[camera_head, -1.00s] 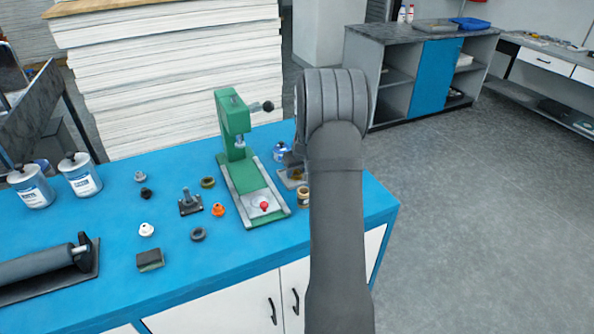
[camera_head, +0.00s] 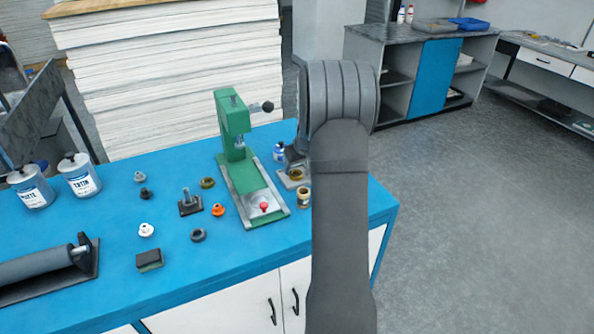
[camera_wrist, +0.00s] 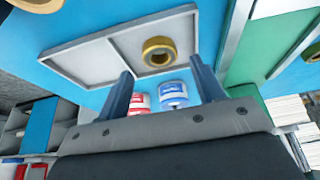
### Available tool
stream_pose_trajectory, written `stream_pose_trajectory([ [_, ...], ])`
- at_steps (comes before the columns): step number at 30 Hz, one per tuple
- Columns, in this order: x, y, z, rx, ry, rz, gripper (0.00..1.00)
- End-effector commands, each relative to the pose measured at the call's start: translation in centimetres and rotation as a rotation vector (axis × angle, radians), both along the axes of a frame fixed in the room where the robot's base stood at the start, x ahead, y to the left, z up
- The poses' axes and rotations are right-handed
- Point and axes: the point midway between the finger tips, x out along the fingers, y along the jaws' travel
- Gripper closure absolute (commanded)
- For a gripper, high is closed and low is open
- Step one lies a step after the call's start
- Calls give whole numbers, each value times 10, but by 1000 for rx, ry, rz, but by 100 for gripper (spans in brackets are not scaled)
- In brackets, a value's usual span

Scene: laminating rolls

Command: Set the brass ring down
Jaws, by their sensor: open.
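A brass ring (camera_wrist: 148,50) lies flat in the shallow grey tray (camera_wrist: 75,60), in the right compartment in the wrist view, close to the divider. In the head view the ring (camera_head: 296,175) shows small beside the green press, with part of the tray (camera_head: 288,183). My gripper (camera_wrist: 163,68) is open, with one finger on each side of the view and nothing between them. The ring is apart from both fingers, just beyond their tips. In the head view my arm hides much of the gripper and the tray's right side.
The green press (camera_head: 240,150) stands directly left of the tray. Several small parts and another brass-coloured ring (camera_head: 207,183) lie left of the press.

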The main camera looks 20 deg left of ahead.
Motion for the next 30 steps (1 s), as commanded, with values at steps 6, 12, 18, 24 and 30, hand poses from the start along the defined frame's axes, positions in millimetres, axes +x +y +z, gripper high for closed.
stream_pose_trajectory([
  [6, -12, -13, 44, 2, -2, -1, 38],
  [12, -20, -21, 71, 1, -2, 0, 38],
  [18, -23, -24, 80, 0, 0, 1, 38],
  [24, -23, -24, 80, 0, 0, 1, 38],
  [30, -22, -22, 75, 0, 1, 0, 38],
])
